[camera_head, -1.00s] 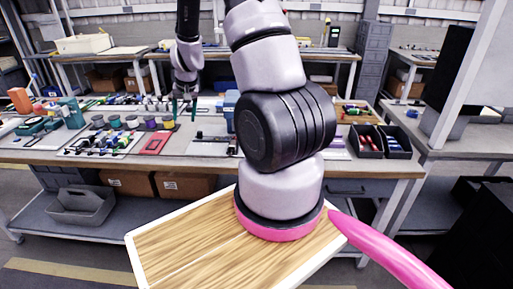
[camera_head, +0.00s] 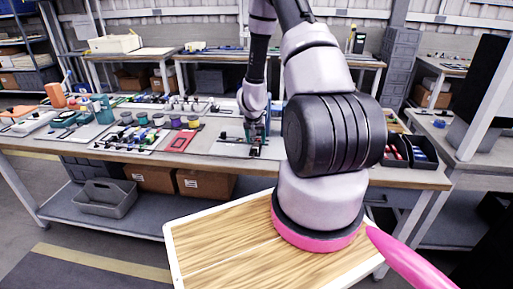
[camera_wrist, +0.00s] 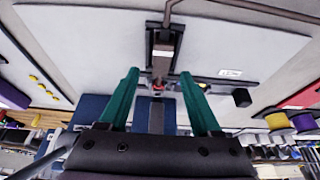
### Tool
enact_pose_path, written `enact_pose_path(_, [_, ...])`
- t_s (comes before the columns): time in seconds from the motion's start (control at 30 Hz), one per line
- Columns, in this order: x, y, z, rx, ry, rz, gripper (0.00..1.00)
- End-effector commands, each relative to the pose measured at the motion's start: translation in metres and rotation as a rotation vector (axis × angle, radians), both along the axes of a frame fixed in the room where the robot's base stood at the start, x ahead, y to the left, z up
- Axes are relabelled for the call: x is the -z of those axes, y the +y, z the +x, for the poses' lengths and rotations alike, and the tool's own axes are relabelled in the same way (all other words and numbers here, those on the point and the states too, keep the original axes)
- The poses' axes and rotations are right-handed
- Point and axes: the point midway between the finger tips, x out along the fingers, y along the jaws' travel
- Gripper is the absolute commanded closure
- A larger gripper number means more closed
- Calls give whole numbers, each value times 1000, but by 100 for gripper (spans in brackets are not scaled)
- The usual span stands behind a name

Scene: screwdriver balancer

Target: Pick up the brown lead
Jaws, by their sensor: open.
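In the wrist view a thin brownish lead (camera_wrist: 245,15) runs from the top of a dark-framed fixture (camera_wrist: 164,42) off to the right across a pale board. I take it to be the brown lead; it cannot be made out in the head view. My gripper (camera_wrist: 160,75) has its two teal fingers apart, with the lower end of the fixture and a small red part (camera_wrist: 158,87) showing between and beyond them. In the head view my gripper (camera_head: 256,143) is low over the bench. Whether it touches anything cannot be told.
On the bench (camera_head: 235,176), spools (camera_head: 159,119) and a red tray (camera_head: 181,142) lie left of my gripper. Black bins (camera_head: 422,152) stand at the right. A small black block (camera_wrist: 241,97) sits right of the fingers in the wrist view.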

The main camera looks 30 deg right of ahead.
Motion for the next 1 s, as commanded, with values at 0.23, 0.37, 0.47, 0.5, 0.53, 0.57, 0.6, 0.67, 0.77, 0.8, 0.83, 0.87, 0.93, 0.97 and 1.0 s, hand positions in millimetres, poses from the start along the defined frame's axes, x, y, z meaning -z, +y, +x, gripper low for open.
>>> enact_pose_path(0.23, [24, -6, 8, 2, 1, 2, 35])
enact_pose_path(0.37, [25, -6, 9, 1, 1, 1, 35])
enact_pose_path(0.47, [25, -6, 9, 1, 1, 1, 35])
enact_pose_path(0.5, [25, -6, 9, 0, 1, 1, 50])
enact_pose_path(0.53, [25, -6, 9, 0, 1, 1, 62])
enact_pose_path(0.57, [25, -6, 9, 0, 1, 1, 73])
enact_pose_path(0.6, [25, -6, 9, 0, 1, 1, 89])
enact_pose_path(0.67, [25, -6, 9, 0, 1, 1, 100])
enact_pose_path(0.77, [25, -6, 9, 0, 1, 1, 100])
enact_pose_path(0.8, [25, -6, 9, 0, 1, 1, 100])
enact_pose_path(0.83, [25, -6, 9, 0, 1, 1, 100])
enact_pose_path(0.87, [25, -6, 9, 0, 1, 1, 100])
enact_pose_path(0.93, [25, -6, 9, 0, 0, 0, 100])
enact_pose_path(0.97, [24, -6, 9, 0, 0, 0, 100])
enact_pose_path(1.0, [24, -7, 9, 0, 0, 0, 100])
